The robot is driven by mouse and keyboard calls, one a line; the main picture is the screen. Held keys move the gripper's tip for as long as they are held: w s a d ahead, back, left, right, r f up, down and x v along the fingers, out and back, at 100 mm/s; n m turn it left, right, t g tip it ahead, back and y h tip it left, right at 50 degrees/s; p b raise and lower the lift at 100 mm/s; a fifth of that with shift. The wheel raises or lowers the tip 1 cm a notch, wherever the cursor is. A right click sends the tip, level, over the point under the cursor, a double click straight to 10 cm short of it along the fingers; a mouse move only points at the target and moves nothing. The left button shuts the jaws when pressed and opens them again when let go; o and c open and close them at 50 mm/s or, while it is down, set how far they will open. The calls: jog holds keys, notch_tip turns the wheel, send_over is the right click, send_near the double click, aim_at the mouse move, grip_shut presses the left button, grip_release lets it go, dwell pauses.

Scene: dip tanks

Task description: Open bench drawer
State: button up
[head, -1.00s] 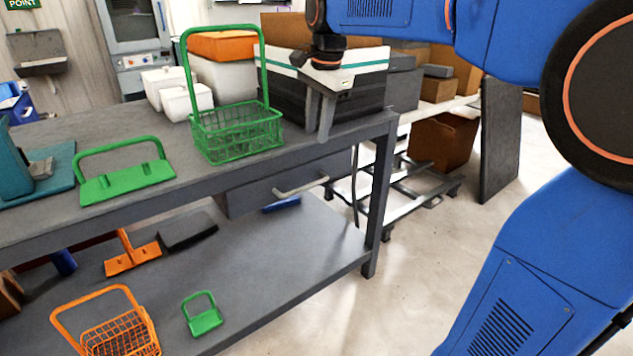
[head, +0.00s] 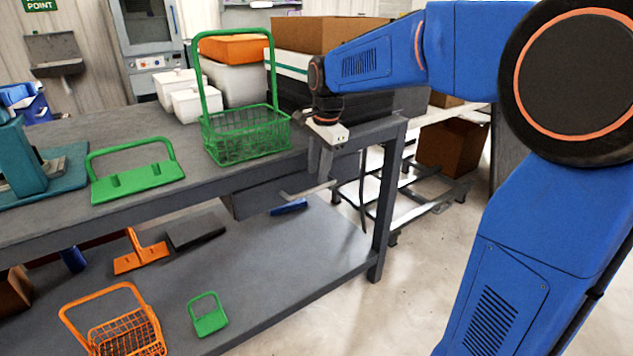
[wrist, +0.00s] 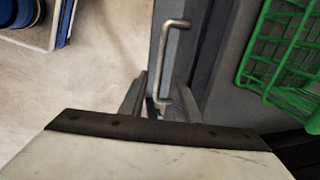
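The bench drawer (head: 262,198) is a dark grey box under the bench top, and its front looks flush, as if shut. Its pale bar handle (head: 308,191) sticks out from the front. My gripper (head: 319,178) points down in front of the bench edge, at the handle, and hides part of the drawer front. In the wrist view the handle (wrist: 163,50) runs up the picture from between the two fingers of my gripper (wrist: 158,100). The fingers stand apart, one on each side of the handle's near end. I cannot tell whether they touch it.
A green wire basket (head: 245,140) stands on the bench top (head: 190,150) close to my gripper, with a green tray (head: 137,183) further left. The lower shelf (head: 270,260) carries an orange basket (head: 125,335) and smaller items. Open floor (head: 400,300) lies right of the bench leg.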

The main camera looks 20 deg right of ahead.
aim_at(317, 189)
jog(key=shift+w+a+f, duration=0.1)
jog(key=shift+w+f, duration=0.1)
jog(key=shift+f, duration=1)
jog(key=shift+w+f, duration=0.2)
jog(key=shift+f, duration=0.95)
grip_shut()
